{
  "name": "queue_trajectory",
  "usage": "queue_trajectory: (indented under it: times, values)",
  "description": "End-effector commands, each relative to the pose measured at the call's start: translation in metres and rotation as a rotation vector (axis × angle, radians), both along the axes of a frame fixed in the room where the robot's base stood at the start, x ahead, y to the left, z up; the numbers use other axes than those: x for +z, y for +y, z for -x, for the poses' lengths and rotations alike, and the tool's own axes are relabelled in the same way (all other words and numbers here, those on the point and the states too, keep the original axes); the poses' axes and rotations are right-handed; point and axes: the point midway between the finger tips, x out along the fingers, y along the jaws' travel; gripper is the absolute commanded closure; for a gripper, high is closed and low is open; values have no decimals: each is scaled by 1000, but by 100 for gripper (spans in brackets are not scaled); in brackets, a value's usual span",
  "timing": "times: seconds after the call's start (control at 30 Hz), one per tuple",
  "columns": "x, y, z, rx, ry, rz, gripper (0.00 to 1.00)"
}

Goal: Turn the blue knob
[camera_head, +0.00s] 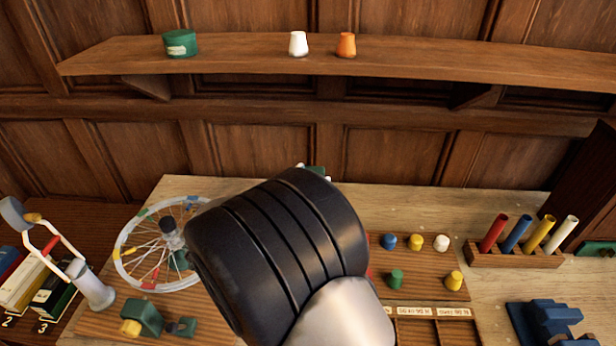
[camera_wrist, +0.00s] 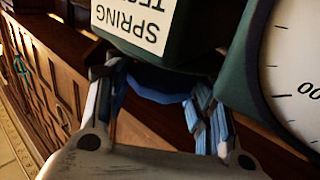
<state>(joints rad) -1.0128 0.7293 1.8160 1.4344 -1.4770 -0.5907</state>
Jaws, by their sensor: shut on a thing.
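The blue knob (camera_wrist: 158,84) shows in the wrist view under a dark green housing (camera_wrist: 160,55) with a white label reading "SPRING TE…", the rest cut off. My gripper (camera_wrist: 160,97) has a finger on each side of the knob and is shut on it. The near part of the knob is shaded, and its turn angle cannot be told. A white dial (camera_wrist: 295,65) with black marks stands at the right of that view. In the head view my dark arm hides the gripper and the knob.
A wooden rack (camera_head: 455,292) with blue, yellow, white and green pegs lies right of my arm. A spoked wheel (camera_head: 128,243) stands left. Coloured tubes in a block (camera_head: 515,256) stand right. A shelf (camera_head: 230,62) runs along the back wall.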

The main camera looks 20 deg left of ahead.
Motion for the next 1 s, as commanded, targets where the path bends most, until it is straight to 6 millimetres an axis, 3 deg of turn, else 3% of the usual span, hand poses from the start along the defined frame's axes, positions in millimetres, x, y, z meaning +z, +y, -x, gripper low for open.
queue_trajectory:
  times: [0.3,0.87,0.9,1.0]
  values:
    - [2,0,-1,-130,-3,0,73]
    - [2,0,-1,-157,-5,0,73]
    - [2,0,-1,-158,-5,0,47]
    - [2,0,-1,-157,-5,0,40]
